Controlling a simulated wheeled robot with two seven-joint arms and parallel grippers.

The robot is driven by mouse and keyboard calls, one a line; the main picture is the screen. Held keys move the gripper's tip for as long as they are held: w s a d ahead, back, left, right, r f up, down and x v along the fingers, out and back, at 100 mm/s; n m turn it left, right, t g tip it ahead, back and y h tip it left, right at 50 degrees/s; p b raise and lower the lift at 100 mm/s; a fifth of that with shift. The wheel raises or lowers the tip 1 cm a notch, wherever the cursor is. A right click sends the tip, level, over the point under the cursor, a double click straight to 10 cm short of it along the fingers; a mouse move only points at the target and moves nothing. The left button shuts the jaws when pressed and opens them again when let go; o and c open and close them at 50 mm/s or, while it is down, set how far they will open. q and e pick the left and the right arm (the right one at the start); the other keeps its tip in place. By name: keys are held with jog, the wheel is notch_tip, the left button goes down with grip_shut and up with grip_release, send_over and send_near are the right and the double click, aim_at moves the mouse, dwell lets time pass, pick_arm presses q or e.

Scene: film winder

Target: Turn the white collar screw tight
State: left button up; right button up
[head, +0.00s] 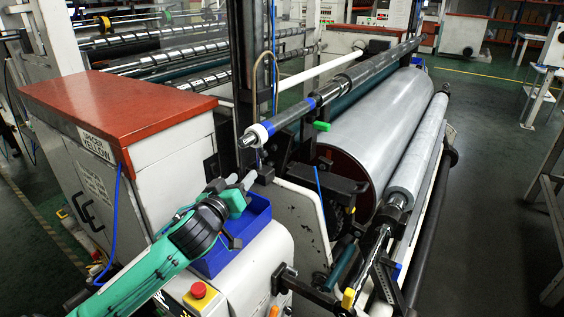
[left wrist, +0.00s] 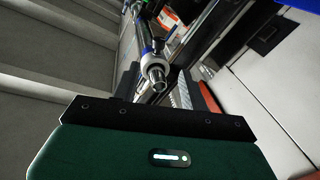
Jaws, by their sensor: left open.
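The white collar (head: 258,132) sits around the near end of the upper metal shaft, beside a blue band, with the bare shaft end sticking out. It also shows in the left wrist view (left wrist: 153,62), beyond my fingers and roughly between them. Its screw is too small to tell apart. My left gripper (head: 243,180) is open and empty, below and a little left of the collar in the head view, apart from it. Its two dark fingers show in the left wrist view (left wrist: 166,85). My right gripper is not in view.
A blue bin (head: 240,235) lies right under my left gripper. A white cabinet with a red top (head: 115,105) stands to the left. A dark upright post (head: 250,65) rises close behind the collar. The large film roll (head: 385,120) lies to the right.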

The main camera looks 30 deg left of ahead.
aim_at(261, 155)
pick_arm(q)
jog(key=w+p, duration=0.2)
jog(key=w, duration=0.2)
jog(key=w+a+p, duration=0.1)
jog(key=w+p, duration=0.1)
jog(key=w, duration=0.2)
jog(key=w+p, duration=0.2)
jog(key=w, duration=0.2)
jog(key=shift+a+r, duration=0.15)
jog(key=shift+a, duration=0.2)
jog(key=shift+w+a, duration=0.1)
jog(key=shift+w, duration=0.7)
grip_shut()
